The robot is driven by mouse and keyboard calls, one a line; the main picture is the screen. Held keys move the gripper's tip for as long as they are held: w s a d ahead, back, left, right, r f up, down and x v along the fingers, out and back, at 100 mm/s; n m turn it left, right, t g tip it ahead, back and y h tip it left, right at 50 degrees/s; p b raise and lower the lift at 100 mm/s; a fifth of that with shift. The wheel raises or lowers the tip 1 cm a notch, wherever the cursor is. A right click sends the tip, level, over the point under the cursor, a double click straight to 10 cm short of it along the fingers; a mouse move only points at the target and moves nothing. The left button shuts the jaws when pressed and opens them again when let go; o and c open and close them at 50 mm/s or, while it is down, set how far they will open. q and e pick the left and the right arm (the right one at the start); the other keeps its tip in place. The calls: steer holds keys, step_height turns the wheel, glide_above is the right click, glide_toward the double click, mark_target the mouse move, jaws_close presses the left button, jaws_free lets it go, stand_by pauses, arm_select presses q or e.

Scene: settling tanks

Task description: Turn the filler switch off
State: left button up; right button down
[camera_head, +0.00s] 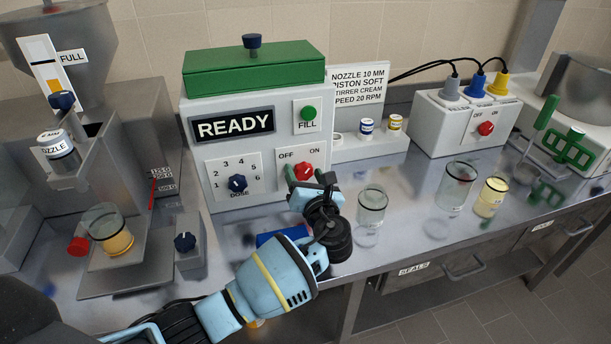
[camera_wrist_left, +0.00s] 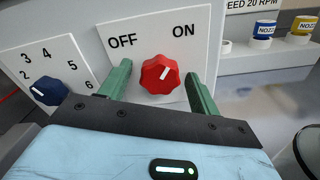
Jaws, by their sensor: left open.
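The filler switch is a red knob (camera_head: 304,171) on a plate marked OFF and ON, on the front of the white filler machine (camera_head: 200,160) with a green lid. In the left wrist view the knob (camera_wrist_left: 160,75) has a white mark pointing up and right, toward ON. My left gripper (camera_head: 309,180) is open in front of the knob. In the left wrist view its green fingers (camera_wrist_left: 160,85) stand on either side of the knob, with gaps visible. The knob's lower edge is close to the gripper body. My right gripper is not in view.
A blue dose dial (camera_head: 237,183) is left of the switch, and a green FILL button (camera_head: 307,113) above it. A glass jar (camera_head: 372,206) stands on the counter to the right. A socket box (camera_head: 455,120) has another red OFF/ON knob (camera_head: 486,128).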

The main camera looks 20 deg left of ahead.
arm_select(q)
steer(key=c, duration=1)
steer(key=n, duration=0.3)
steer(key=shift+p, duration=0.35)
steer(key=n, duration=0.2)
steer(key=shift+n, duration=0.4)
steer(key=n, duration=0.2)
steer(key=shift+f+n, duration=0.15)
steer(key=shift+n, duration=0.15)
steer(key=n, duration=0.3)
steer(key=shift+n+b, duration=0.4)
steer(key=shift+n, duration=0.8)
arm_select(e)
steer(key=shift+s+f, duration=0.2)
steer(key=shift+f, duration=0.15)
